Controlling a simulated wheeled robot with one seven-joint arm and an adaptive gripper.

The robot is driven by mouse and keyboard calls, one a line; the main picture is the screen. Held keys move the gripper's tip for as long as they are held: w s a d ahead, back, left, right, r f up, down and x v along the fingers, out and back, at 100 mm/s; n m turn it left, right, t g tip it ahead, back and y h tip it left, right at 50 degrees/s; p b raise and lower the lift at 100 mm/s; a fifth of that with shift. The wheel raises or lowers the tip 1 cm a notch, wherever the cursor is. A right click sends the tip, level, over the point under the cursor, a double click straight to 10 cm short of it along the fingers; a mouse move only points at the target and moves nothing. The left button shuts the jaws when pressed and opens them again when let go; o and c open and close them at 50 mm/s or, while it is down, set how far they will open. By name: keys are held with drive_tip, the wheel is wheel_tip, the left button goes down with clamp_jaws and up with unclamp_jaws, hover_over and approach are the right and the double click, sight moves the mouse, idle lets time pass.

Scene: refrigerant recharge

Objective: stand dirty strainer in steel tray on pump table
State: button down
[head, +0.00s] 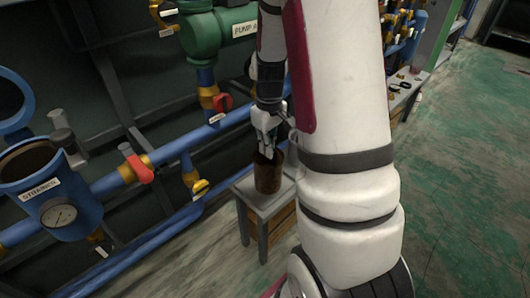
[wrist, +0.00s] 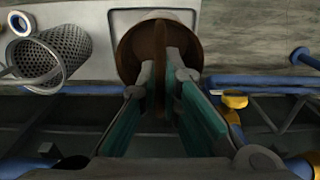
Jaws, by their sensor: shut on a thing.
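The dirty strainer (head: 268,176) is a rust-brown cylinder, upright at the small grey pump table (head: 247,189) in the head view. My gripper (head: 267,150) is above it, shut on its upper part. In the wrist view, the brown strainer (wrist: 128,52) sits at the tips of my gripper (wrist: 160,68), which hide part of it. The steel tray (wrist: 120,18) shows as a pale rounded outline around the strainer's top side. The strainer is over the tray; whether its base touches the tray is hidden.
A clean mesh strainer (wrist: 52,58) and a blue-and-white ring (wrist: 20,24) are left of the tray in the wrist view. The blue strainer housing (head: 70,212) stands open at left. Blue pipes with a red-handled valve (head: 140,170) run behind the table. Green floor (head: 465,170) is clear at right.

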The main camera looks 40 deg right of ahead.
drive_tip(key=shift+w+d+f+b, duration=0.25)
drive_tip(key=shift+w+f+b, duration=0.2)
drive_tip(key=shift+f, duration=0.2)
drive_tip(key=shift+w+d+f+b, duration=0.25)
drive_tip(key=shift+w+f+b, duration=0.1)
drive_tip(key=shift+w+f, duration=0.25)
drive_tip(key=shift+w+d+f+b, duration=0.25)
drive_tip(key=shift+w+f+b, duration=0.2)
drive_tip(key=shift+f, duration=0.3)
drive_tip(key=c, duration=1.8)
unclamp_jaws()
drive_tip(key=shift+f, duration=0.1)
